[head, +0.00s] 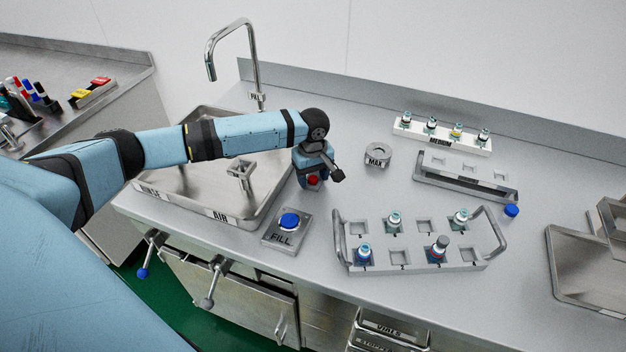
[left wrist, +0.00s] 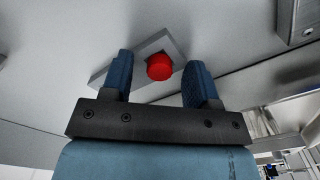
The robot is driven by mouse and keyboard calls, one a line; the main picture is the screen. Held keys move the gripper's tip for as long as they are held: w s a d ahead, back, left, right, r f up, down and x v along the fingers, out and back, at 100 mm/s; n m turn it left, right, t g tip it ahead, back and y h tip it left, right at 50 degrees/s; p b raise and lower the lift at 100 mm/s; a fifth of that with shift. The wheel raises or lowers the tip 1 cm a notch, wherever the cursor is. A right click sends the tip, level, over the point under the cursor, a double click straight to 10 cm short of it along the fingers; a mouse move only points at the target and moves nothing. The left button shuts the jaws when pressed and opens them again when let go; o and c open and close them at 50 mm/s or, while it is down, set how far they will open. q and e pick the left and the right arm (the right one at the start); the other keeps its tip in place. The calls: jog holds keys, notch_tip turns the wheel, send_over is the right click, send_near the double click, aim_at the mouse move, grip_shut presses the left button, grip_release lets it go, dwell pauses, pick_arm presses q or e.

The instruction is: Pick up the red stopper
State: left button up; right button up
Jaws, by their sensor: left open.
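In the left wrist view the red stopper (left wrist: 159,66) sits on a grey square base (left wrist: 172,43). My left gripper (head: 312,172) is low over it in the head view. In the left wrist view my left gripper (left wrist: 161,68) is open, with one finger on each side of the red stopper and gaps between. My right gripper is not in view.
A blue button on the FILL plate (head: 273,239) is just in front. The sink (head: 180,203) with its tall faucet (head: 253,60) is to the left. A metal MAX piece (head: 377,155), a vial rack (head: 421,256), a MEDIUM rack (head: 410,134) and a loose blue stopper (head: 511,211) are right.

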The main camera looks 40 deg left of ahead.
pick_arm(q)
jog(key=c, duration=1)
jog(key=shift+r, duration=0.15)
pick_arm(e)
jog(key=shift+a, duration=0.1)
